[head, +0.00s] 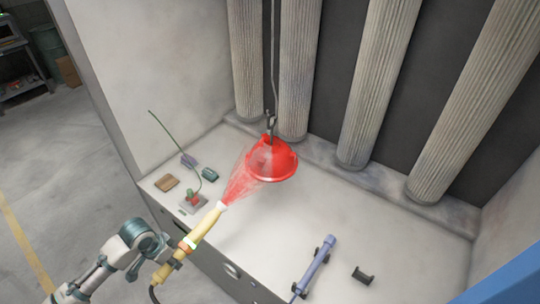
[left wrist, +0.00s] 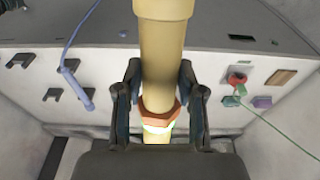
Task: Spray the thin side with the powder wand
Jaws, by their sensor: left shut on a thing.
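A red hood (head: 271,160) hangs from a hook and cable over the bench, in the middle of the head view. My left gripper (head: 178,257) is shut on the yellow powder wand (head: 203,228). The wand points up and right at the hood, and a red spray cone (head: 239,184) runs from its white tip to the hood's left side. In the left wrist view the wand (left wrist: 165,45) passes between the fingers of the left gripper (left wrist: 163,112), with an orange collar just below. The hood's far side is hidden. My right gripper is not in view.
A blue-purple wand (head: 317,262) rests in black holders on the bench at the lower right, beside an empty black holder (head: 362,275). A small red-and-green device (head: 193,201), a brown block (head: 166,182) and a teal block (head: 209,174) lie at the left. Ribbed columns (head: 380,80) line the back.

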